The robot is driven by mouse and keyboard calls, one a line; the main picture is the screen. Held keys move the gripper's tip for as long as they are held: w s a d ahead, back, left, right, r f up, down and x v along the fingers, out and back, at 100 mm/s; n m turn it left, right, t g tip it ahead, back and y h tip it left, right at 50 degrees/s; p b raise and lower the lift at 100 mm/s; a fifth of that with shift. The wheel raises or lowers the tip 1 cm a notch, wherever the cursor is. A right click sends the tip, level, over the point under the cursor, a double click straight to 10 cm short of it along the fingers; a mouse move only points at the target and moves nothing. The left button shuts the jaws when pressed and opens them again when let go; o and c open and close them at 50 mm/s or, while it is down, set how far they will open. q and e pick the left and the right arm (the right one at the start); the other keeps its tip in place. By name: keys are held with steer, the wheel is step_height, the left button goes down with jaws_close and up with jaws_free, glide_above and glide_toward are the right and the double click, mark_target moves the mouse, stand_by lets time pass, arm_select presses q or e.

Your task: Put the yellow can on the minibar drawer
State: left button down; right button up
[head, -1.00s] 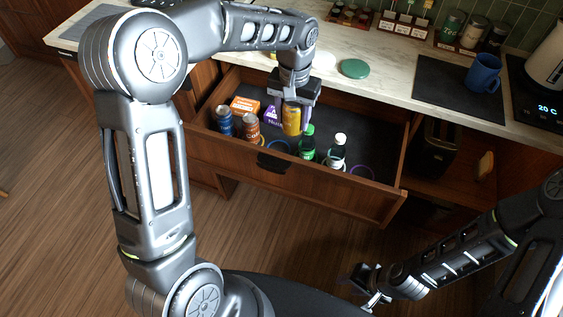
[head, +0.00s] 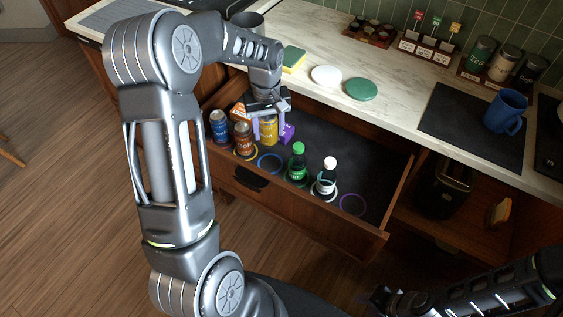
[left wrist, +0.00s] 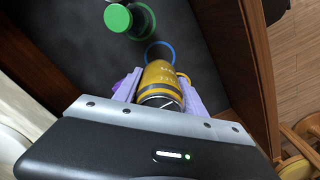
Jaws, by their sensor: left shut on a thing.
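The yellow can (head: 268,128) is between the fingers of my left gripper (head: 268,134), which is shut on it inside the open drawer (head: 312,212). In the left wrist view the can (left wrist: 161,82) sits between the two pale purple fingers, near a blue ring. I cannot tell whether its base touches the drawer floor.
A blue ring (head: 269,163) on the drawer floor is empty between the brown can and green bottle. A purple ring (head: 352,204) is empty at the right. The counter (head: 405,75) overhangs the back.

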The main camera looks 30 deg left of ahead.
mark_target(269, 144)
arm_select(q)
steer(key=shift+s, duration=0.1)
step_height(269, 144, down, 6)
steer(key=shift+f+p, duration=0.15)
steer(key=shift+p, duration=0.35)
step_height(269, 144, down, 3)
steer(key=shift+p, duration=0.3)
steer(key=shift+f, duration=0.35)
